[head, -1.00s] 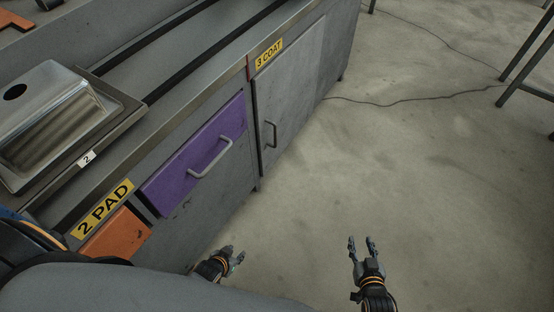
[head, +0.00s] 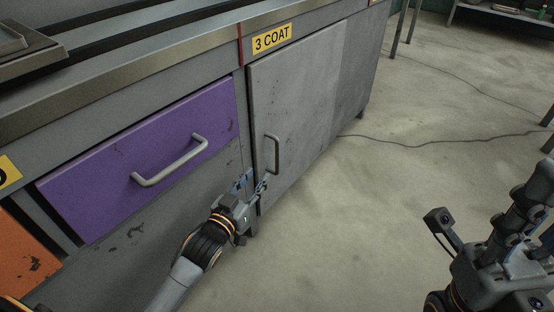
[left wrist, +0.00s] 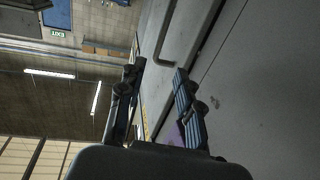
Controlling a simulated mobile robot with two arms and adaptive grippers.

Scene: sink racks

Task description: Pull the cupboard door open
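The grey cupboard door (head: 305,105) under the "3 COAT" label is shut. Its upright bar handle (head: 273,154) is near the door's left edge. My left gripper (head: 256,183) is open and empty, just below and left of the handle in the head view. In the left wrist view, the handle (left wrist: 186,40) lies beyond the open fingers (left wrist: 160,85), apart from them.
A purple drawer (head: 140,160) with a bar handle is left of the door, and an orange drawer front (head: 25,255) is at far left. The floor (head: 370,220) before the door is clear except for a thin cable (head: 430,142). Table legs (head: 406,25) stand behind.

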